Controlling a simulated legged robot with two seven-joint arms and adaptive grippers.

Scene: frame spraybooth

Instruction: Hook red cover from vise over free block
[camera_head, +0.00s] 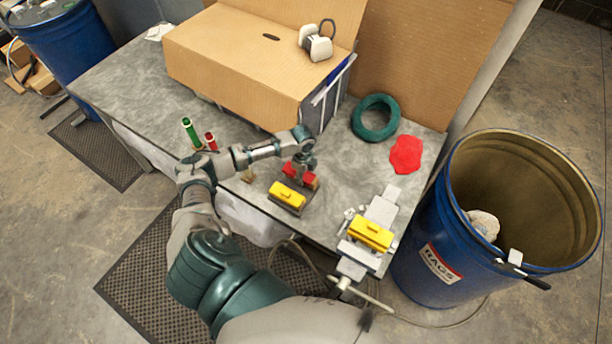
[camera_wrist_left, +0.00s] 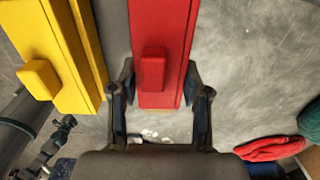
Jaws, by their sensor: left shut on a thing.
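The red cover (camera_head: 291,170) is at my left gripper (camera_head: 304,164), on the far side of a dark block (camera_head: 287,208) on the table. In the left wrist view the red cover (camera_wrist_left: 160,25) with its raised knob lies between the two fingers of the left gripper (camera_wrist_left: 161,105), which is shut on it. A yellow cover (camera_head: 287,194) sits on the same block; it shows left of the red one in the wrist view (camera_wrist_left: 62,60). I cannot tell whether the red cover rests on the block. The vise (camera_head: 381,208) carries another yellow cover (camera_head: 370,235). My right gripper is out of view.
A green ring (camera_head: 375,118) and a red cloth (camera_head: 406,154) lie at the table's right. A cardboard box (camera_head: 235,75) fills the back. Green (camera_head: 191,133) and red (camera_head: 211,142) cylinders stand left of my wrist. A blue barrel (camera_head: 430,230) stands beside the vise.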

